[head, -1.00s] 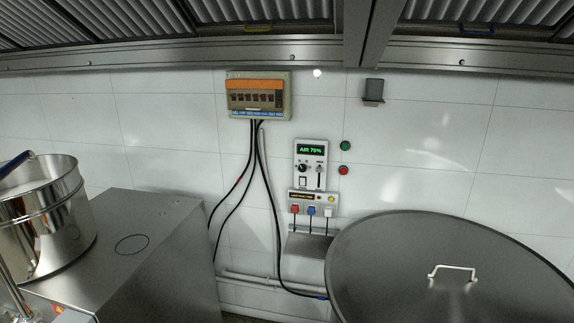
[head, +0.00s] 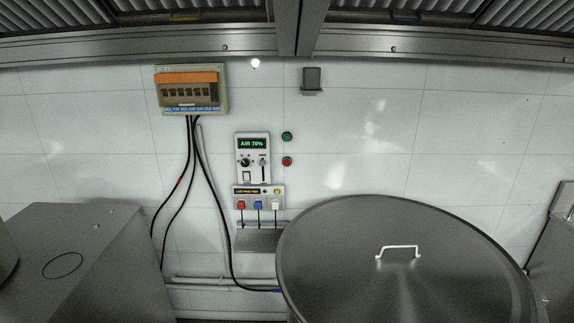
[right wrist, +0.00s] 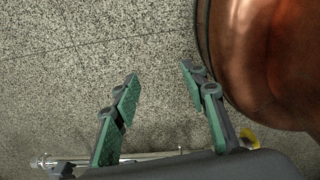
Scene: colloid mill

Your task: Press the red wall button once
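The red wall button (head: 287,161) is a small round knob on the white tiled wall in the head view. It sits just below a green button (head: 287,136) and to the right of the control panel reading AIR 70% (head: 252,157). My right gripper (right wrist: 160,85) shows in the right wrist view with its green-padded fingers apart and nothing between them. It hangs over the speckled floor, beside a large copper-brown rounded vessel. Neither gripper shows in the head view, so the button is clear of both.
A large round lidded vessel (head: 400,285) stands below and right of the button. A steel cabinet (head: 80,250) stands at left. A breaker box (head: 191,90) with hanging black cables and a plug panel (head: 259,197) are on the wall. A steel hood (head: 150,47) runs along the top.

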